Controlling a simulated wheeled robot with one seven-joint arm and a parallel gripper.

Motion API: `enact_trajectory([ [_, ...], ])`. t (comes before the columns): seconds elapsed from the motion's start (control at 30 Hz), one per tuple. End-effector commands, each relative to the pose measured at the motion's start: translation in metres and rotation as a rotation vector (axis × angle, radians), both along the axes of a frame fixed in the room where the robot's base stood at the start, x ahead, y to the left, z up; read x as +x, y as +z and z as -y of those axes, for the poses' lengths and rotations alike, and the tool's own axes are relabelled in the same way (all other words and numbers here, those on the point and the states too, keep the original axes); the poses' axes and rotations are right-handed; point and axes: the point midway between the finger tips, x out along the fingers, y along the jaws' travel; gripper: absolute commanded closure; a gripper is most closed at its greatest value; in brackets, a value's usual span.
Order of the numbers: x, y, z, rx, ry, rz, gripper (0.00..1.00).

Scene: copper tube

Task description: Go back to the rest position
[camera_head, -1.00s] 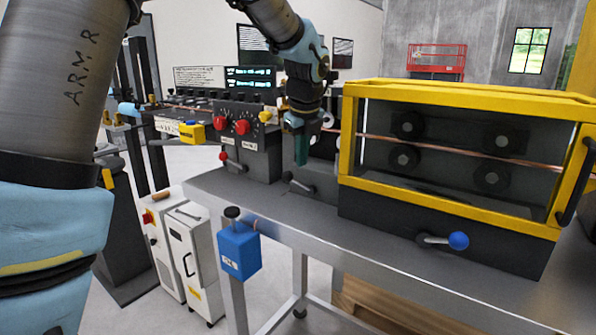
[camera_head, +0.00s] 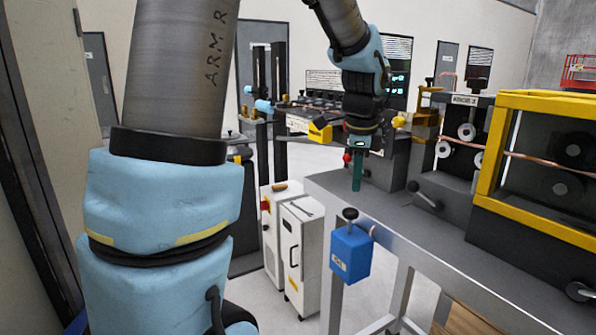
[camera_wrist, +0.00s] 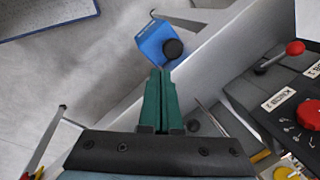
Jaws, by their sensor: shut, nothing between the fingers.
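My gripper (camera_head: 357,176) hangs down over the near left part of the grey machine bench (camera_head: 440,235) in the head view. Its green fingers are together and hold nothing. They also show shut in the wrist view (camera_wrist: 160,84), pointing toward the bench edge. The blue box with a black knob (camera_head: 350,252) is fixed at the bench's front edge, below my gripper in the head view. In the wrist view the blue box (camera_wrist: 152,42) lies just beyond the fingertips. My fingers appear apart from it.
A yellow-framed guard (camera_head: 545,222) around the copper tube (camera_head: 530,157) stands at the right. White cabinets (camera_head: 298,262) stand left of the bench. In the wrist view a red-tipped lever (camera_wrist: 294,48) and red knob (camera_wrist: 312,113) are at the right.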

Motion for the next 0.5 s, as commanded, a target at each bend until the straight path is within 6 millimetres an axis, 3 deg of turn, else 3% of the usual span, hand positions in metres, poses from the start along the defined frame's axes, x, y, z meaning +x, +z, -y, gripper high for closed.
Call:
enact_trajectory([
  [0.03, -0.005, -0.014, -0.034, -0.033, 0.193, -0.027, 1.0],
  [0.2, -0.036, -0.056, -0.121, -0.156, 0.852, -0.092, 1.0],
  [0.33, -0.066, -0.08, -0.168, -0.231, 1.279, -0.12, 1.0],
  [0.5, -0.095, -0.097, -0.199, -0.289, 1.618, -0.136, 1.0],
])
